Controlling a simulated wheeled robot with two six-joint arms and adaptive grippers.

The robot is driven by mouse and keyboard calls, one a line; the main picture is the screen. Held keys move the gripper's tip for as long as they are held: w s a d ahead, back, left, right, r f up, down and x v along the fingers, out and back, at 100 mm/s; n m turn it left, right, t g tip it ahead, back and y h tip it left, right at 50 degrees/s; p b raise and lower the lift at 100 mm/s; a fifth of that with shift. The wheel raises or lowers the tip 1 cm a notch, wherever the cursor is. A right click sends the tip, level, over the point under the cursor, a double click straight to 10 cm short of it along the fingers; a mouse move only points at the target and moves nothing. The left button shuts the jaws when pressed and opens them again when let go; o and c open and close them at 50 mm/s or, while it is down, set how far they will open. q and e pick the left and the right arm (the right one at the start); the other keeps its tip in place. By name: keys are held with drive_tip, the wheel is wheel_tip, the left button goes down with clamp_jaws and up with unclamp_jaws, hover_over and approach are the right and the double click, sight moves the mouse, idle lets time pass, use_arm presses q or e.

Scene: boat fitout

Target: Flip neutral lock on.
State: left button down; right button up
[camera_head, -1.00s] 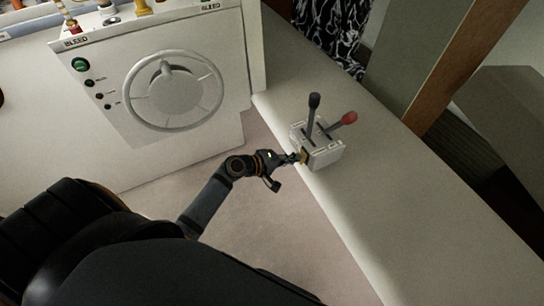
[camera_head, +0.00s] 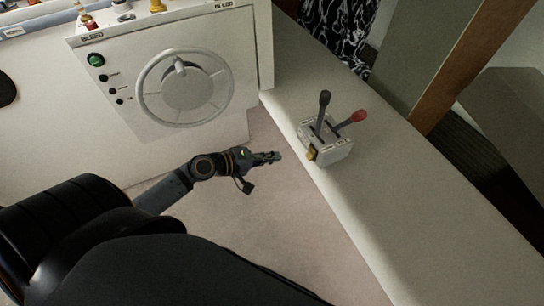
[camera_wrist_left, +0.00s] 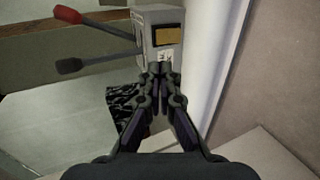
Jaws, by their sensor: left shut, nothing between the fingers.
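The light grey control box (camera_head: 327,146) sits on the white ledge and carries a black-knobbed lever (camera_head: 323,112) and a red-knobbed lever (camera_head: 352,119). A small yellow tab (camera_head: 312,154) shows on its near left side; in the left wrist view it is a yellow plate (camera_wrist_left: 168,38) on the box's face. My left gripper (camera_head: 276,157) is shut and empty, left of the box with a clear gap. In the left wrist view its fingertips (camera_wrist_left: 159,73) are together, just below the yellow plate in the picture. My right gripper is not in view.
A white panel with a large round handwheel (camera_head: 184,87) and several small buttons stands at the upper left. The white ledge (camera_head: 405,205) runs diagonally to the lower right and is bare in front of the box. A patterned black-and-white cloth (camera_head: 337,35) is behind it.

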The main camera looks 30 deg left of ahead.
sight(310, 157)
use_arm(q)
drive_tip(key=shift+s+a+f+g+y, duration=0.15)
drive_tip(key=shift+s+f+g+y, duration=0.2)
drive_tip(key=shift+f+g, duration=0.2)
drive_tip(key=shift+w, duration=0.1)
drive_tip(key=x, duration=1.4)
drive_tip(key=shift+b, duration=0.35)
drive_tip(key=t+b, duration=0.1)
drive_tip(key=b, duration=0.2)
drive_tip(key=shift+w+f+b, duration=0.2)
drive_tip(key=shift+b, duration=0.15)
drive_tip(key=shift+r, duration=0.1)
